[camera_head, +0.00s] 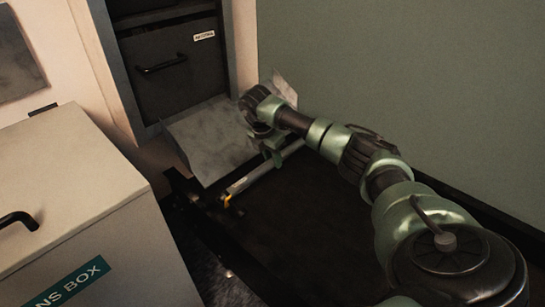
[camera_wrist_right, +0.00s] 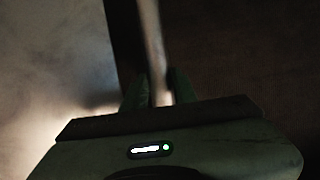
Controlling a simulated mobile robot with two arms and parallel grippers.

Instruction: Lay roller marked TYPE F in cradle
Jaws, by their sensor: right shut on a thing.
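A slim metallic roller (camera_head: 250,179) with a yellow part near its lower left end lies slantwise at the near edge of the grey metal sheet. My right gripper (camera_head: 272,157) is shut on it toward its upper right part. In the right wrist view the roller (camera_wrist_right: 152,45) runs up between the two fingers (camera_wrist_right: 158,92). No TYPE F marking can be read on it. I cannot tell whether it touches the surface below. I cannot make out a cradle for certain. My left gripper is not in view.
A bent grey metal sheet (camera_head: 205,137) lies below a dark drawer front (camera_head: 172,80) with a handle. A pale box (camera_head: 70,185) with a teal label stands at the left. A dark flat surface (camera_head: 300,230) spreads below my arm. A green wall (camera_head: 400,70) closes the right side.

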